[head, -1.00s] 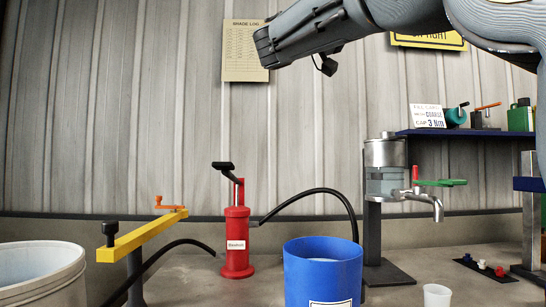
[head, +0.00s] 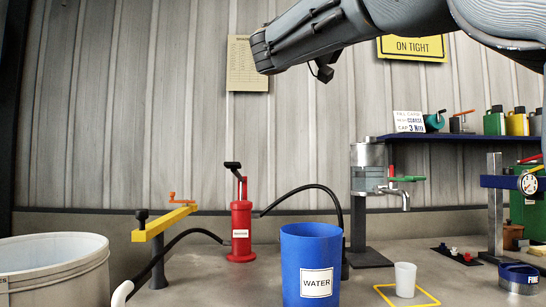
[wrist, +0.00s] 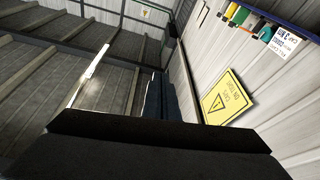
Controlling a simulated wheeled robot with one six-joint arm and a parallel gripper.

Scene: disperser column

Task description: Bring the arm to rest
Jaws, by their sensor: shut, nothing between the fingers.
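My gripper (head: 258,50) is raised high at the top of the head view, in front of the corrugated wall and well above the bench. It points left with its fingers together and nothing in them. My arm reaches in from the upper right. In the wrist view, dark parts of my gripper fill the lower part, and the roof and the wall with the yellow sign (wrist: 230,98) show tilted beyond it.
On the bench stand a blue WATER bucket (head: 310,262), a red pump (head: 241,232), a steel dispenser (head: 369,185), a white cup (head: 405,280) and a yellow-armed stand (head: 165,222). A large pale drum (head: 55,270) is at left. A blue shelf (head: 440,138) holds small containers.

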